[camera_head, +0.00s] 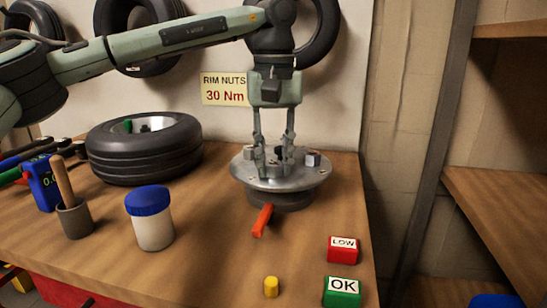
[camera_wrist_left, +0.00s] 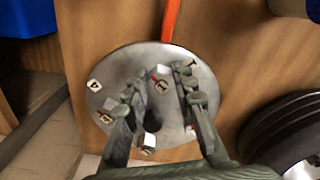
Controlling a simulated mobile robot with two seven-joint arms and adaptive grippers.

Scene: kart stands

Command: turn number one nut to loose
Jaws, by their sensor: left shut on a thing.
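The round metal hub plate (camera_head: 262,184) sits on a dark base on the wooden bench and carries several nuts around its top. My left gripper (camera_head: 274,162) points straight down over the plate, its two fingers at the nuts. In the left wrist view my left gripper (camera_wrist_left: 162,95) has its fingers on either side of a nut marked 1 (camera_wrist_left: 161,87) with a red mark beside it. The fingers appear closed on this nut, partly hiding its sides. Other nuts on the plate, one at the right (camera_head: 313,157), stand outside the fingers. My right gripper is not in view.
A red-orange handle (camera_head: 262,220) sticks out in front of the base. LOW (camera_head: 342,249) and OK (camera_head: 342,291) blocks and a yellow peg (camera_head: 271,287) stand in front. A blue-lidded jar (camera_head: 150,217) and a tyre (camera_head: 145,160) are left. A "RIM NUTS 30 Nm" sign (camera_head: 224,89) hangs behind.

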